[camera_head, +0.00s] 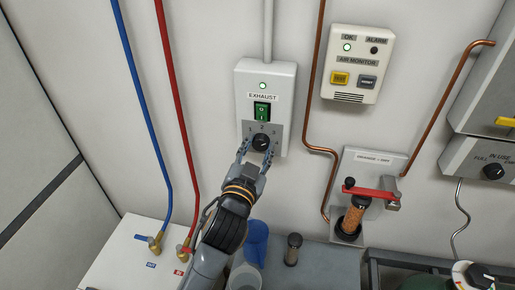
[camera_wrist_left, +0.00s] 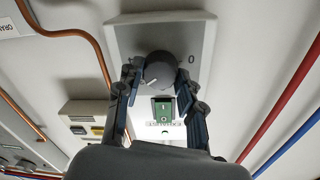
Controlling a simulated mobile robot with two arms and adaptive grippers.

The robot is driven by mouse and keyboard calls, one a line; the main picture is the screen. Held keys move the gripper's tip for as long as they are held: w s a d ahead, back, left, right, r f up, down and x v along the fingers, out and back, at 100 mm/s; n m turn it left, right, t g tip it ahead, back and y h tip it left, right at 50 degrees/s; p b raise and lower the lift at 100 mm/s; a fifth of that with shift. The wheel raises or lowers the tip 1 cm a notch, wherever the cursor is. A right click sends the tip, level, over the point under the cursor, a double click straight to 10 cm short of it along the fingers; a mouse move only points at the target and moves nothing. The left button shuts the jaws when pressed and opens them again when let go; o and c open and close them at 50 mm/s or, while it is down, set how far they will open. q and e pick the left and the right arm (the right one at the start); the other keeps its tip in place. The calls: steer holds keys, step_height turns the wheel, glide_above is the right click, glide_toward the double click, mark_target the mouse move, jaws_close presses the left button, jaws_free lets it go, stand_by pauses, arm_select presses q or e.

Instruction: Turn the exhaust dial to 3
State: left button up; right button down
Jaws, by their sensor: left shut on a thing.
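The exhaust dial (camera_head: 261,142) is a round dark knob low on a white wall box labelled EXHAUST (camera_head: 286,92). The numbers 1, 2 and 3 show around its upper side. My left gripper (camera_head: 257,150) is at the dial, with its fingers around it. The left wrist view shows the dial (camera_wrist_left: 158,70) upside down, between the two fingers of the left gripper (camera_wrist_left: 158,76). A pale pointer line on its face points to lower left there, away from the 0 mark. The fingers hide the nearby numbers, so I cannot read the exact setting. My right gripper is not in view.
A lit green switch (camera_head: 262,111) sits just above the dial. An air monitor (camera_head: 358,63) and copper pipes are to the right, with a red-handled valve (camera_head: 371,193) below. Blue (camera_head: 142,100) and red (camera_head: 177,100) hoses run at left. A blue cup (camera_head: 256,240) stands below.

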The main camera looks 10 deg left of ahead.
arm_select(q)
steer(key=shift+n, duration=0.4)
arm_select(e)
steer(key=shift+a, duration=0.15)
arm_select(q)
steer(key=o, duration=1)
steer(key=shift+o, duration=0.9)
steer(key=shift+w, duration=0.1)
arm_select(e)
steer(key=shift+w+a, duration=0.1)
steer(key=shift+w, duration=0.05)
arm_select(q)
steer(key=shift+s, duration=0.25)
steer(key=s, duration=1.1)
steer(key=shift+s+a, duration=0.3)
steer(key=shift+s, duration=0.05)
